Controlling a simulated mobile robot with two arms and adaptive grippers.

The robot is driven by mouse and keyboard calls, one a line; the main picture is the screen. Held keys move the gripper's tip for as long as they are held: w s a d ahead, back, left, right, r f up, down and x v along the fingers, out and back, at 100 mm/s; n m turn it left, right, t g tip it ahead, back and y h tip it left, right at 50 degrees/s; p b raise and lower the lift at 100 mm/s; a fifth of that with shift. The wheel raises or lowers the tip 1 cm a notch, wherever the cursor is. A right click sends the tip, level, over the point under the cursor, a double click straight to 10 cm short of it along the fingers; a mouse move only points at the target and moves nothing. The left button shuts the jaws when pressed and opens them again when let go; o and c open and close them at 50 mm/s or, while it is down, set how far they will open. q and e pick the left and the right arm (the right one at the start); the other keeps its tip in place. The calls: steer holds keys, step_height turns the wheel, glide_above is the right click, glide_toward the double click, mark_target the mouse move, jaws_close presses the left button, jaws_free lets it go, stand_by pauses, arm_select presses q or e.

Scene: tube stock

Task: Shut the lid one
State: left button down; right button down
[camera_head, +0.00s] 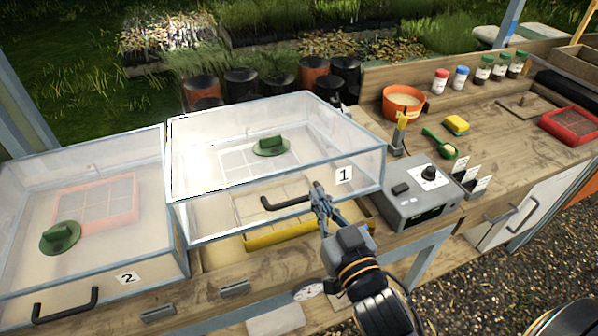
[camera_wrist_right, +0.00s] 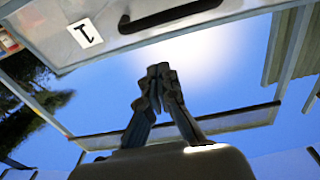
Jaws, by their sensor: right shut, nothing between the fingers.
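The clear lid one (camera_head: 344,175) has pale metal edges, a "1" label and a green round knob (camera_head: 271,146) on top. Its front edge stands raised, with a yellow-edged tray (camera_head: 290,236) showing below it. The black handle (camera_head: 285,202) is on its front face. My right gripper (camera_head: 318,190) is shut and empty, in front of the lid by the handle's right end. In the right wrist view, the shut fingertips (camera_wrist_right: 160,72) are apart from the dark handle (camera_wrist_right: 170,14) and the "1" label (camera_wrist_right: 86,33). My left gripper is not in view.
Clear lid two (camera_head: 128,277) is down at the left. A grey control box (camera_head: 420,195) stands close to the right of lid one. An orange pot (camera_head: 404,103), a green scoop (camera_head: 440,146) and several small bottles (camera_head: 483,70) are farther right on the wooden bench.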

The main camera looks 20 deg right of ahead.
step_height(320, 180, up, 3)
steer(key=t, duration=0.1)
steer(key=r+p, duration=0.1)
steer(key=p, duration=0.3)
glide_above(299, 167)
steer(key=s, duration=0.2)
steer(key=f, duration=0.3)
steer(key=shift+a, duration=0.35)
steer(key=shift+s+f, duration=0.2)
steer(key=shift+f, duration=0.25)
